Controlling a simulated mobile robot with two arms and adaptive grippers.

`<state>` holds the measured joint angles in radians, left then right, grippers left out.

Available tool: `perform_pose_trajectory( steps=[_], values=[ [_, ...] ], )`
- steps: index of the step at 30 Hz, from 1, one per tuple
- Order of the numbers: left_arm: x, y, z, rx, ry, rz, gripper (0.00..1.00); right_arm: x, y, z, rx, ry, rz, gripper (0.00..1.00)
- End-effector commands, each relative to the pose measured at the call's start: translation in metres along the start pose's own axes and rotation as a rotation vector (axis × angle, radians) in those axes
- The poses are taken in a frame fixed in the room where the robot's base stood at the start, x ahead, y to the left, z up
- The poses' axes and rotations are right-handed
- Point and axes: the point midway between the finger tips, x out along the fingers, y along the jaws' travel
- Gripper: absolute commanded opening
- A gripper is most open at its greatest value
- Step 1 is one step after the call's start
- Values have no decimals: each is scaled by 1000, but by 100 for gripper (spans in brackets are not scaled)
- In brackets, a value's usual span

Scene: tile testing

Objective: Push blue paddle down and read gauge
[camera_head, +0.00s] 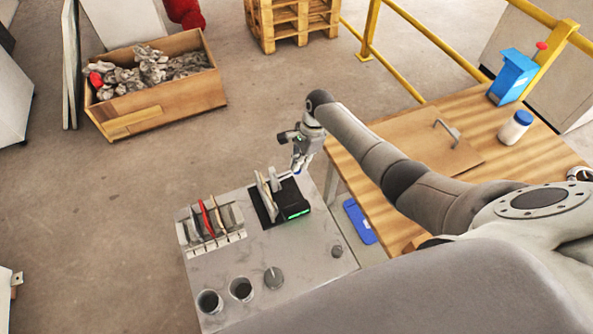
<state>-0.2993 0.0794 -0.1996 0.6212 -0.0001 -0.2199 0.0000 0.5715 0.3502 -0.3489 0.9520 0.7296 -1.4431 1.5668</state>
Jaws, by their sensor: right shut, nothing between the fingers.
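A black testing device (267,214) with a small lit green display (299,212) stands on the grey worktop (262,259); the display is too small to read. A pale upright tile (266,196) stands at the device. My right gripper (299,171) is shut and empty, pointing down just behind the device. A small bit of blue (297,174) shows right at its fingertips; I cannot tell whether this is the paddle or whether the fingers touch it. My left gripper is not in view.
A rack (216,244) with several tiles, one red, stands left of the device. A wooden table (470,116) with a bottle (515,128) is at right, under my right arm. A crate (165,107) stands on the floor behind.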

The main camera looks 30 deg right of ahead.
Motion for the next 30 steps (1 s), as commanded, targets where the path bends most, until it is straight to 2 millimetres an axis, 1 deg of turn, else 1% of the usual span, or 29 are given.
perform_pose_trajectory(
  steps=[4, 7, 15, 18, 19, 25, 30],
  values=[
    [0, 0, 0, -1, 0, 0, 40, 1, 0, 0, 0, 0, 0, 0],
    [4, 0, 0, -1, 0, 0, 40, 6, 0, -2, 0, 0, 0, 0],
    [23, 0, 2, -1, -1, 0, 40, 37, 0, -8, 0, -2, 1, 0],
    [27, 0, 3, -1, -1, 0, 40, 43, 0, -11, 0, -1, 0, 0],
    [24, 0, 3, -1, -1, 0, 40, 40, -1, -10, 0, 0, -2, 0],
    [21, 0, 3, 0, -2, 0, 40, 36, 0, -12, 1, 0, -1, 0],
    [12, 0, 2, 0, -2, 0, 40, 24, 0, -29, 3, 1, -1, 0]
  ],
)
